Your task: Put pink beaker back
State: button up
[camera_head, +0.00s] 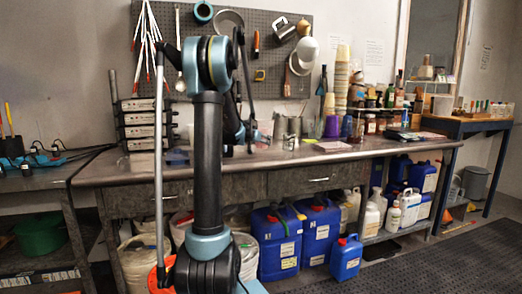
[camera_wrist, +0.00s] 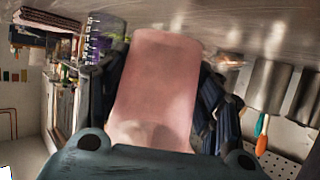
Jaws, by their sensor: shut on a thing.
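The pink beaker (camera_wrist: 155,75) fills the middle of the wrist view. My gripper (camera_wrist: 157,100) is shut on it, with one dark finger on each side. The beaker's base and contents cannot be made out. A clear beaker with printed marks and a purple tint (camera_wrist: 104,35) stands just left of it in the wrist view. In the head view my own arm covers the middle of the workbench (camera_head: 390,150), and the pink beaker cannot be made out there.
A purple container (camera_head: 332,126) and a stack of cups (camera_head: 342,80) stand on the bench, with bottles and jars to their right. Metal containers (camera_wrist: 265,85) and an orange-handled tool (camera_wrist: 261,145) show right in the wrist view. Blue canisters (camera_head: 279,240) stand under the bench.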

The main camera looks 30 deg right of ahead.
aim_at(262, 146)
jog(key=shift+f, duration=1.85)
jog(key=o, duration=1.1)
jog(key=v, duration=1.2)
jog(key=shift+s+a, duration=0.15)
jog(key=s+a+f+n+g+y, duration=0.1)
jog(key=s+a+f+n+y, duration=0.3)
jog(key=s+a+f, duration=0.3)
jog(key=s+a+f+n+g+y, duration=0.2)
jog(key=s+a+f, duration=0.4)
jog(key=s+a, duration=1.1)
jog(key=s+a+f+n+g+y, duration=0.1)
jog(key=s+a+f+n+y, duration=0.4)
jog(key=s+a, duration=0.7)
jog(key=shift+s+a+f+n+g+y, duration=0.15)
jog(key=shift+a+f, duration=0.3)
jog(key=shift+a, duration=0.6)
jog(key=shift+w+a+f+n+g+y, duration=0.15)
jog(key=shift+a+f, duration=0.3)
jog(key=shift+a, duration=0.55)
jog(key=shift+s+a+f+n+g, duration=0.15)
jog(key=shift+a+f, duration=0.3)
jog(key=shift+a, duration=0.6)
